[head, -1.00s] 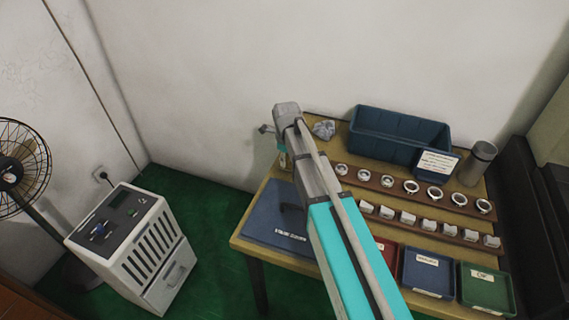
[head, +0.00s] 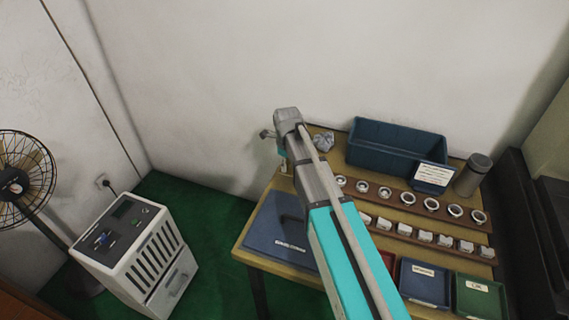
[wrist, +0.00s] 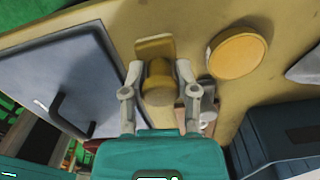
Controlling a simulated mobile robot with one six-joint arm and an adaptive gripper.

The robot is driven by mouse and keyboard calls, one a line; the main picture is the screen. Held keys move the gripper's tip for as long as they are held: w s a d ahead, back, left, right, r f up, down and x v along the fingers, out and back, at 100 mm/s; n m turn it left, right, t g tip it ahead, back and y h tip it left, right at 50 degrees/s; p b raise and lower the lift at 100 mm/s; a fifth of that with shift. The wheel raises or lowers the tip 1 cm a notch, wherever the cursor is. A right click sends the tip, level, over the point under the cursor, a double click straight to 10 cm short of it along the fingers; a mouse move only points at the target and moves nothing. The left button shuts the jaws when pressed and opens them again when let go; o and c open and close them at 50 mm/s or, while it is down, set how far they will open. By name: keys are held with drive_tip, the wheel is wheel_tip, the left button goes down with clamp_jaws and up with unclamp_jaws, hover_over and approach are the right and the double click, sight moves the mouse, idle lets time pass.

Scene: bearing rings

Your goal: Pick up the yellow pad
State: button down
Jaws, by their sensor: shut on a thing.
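In the wrist view my gripper (wrist: 159,72) is shut on a yellow-brown piece (wrist: 158,88) with a rounded, knob-like body. A flat, rectangular yellowish part (wrist: 155,47) shows just beyond the fingertips; I cannot tell whether it is joined to the piece or lies under it. A round, flat yellow disc (wrist: 237,53) lies on the table to the right, apart from the fingers. I cannot tell for sure which of these is the yellow pad. In the head view my arm hides most of the grip.
The wooden table (head: 247,244) carries a blue lidded box or mat with a handle (head: 280,236), a blue bin (head: 398,148), racks of rings (head: 407,198), small trays (head: 424,282) and a grey cylinder (head: 473,175). A crumpled grey lump (head: 323,141) lies near my gripper. The wall stands close behind.

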drive_tip(key=s+d+r+p, duration=0.6)
drive_tip(key=s+r+p, duration=0.2)
drive_tip(key=s, duration=0.4)
drive_tip(key=shift+r+p, duration=0.3)
drive_tip(key=shift+r, duration=0.45)
drive_tip(key=shift+s, duration=0.1)
drive_tip(key=c, duration=0.9)
unclamp_jaws()
drive_tip(key=shift+c, duration=0.2)
drive_tip(key=c, duration=0.4)
drive_tip(key=shift+c, duration=0.2)
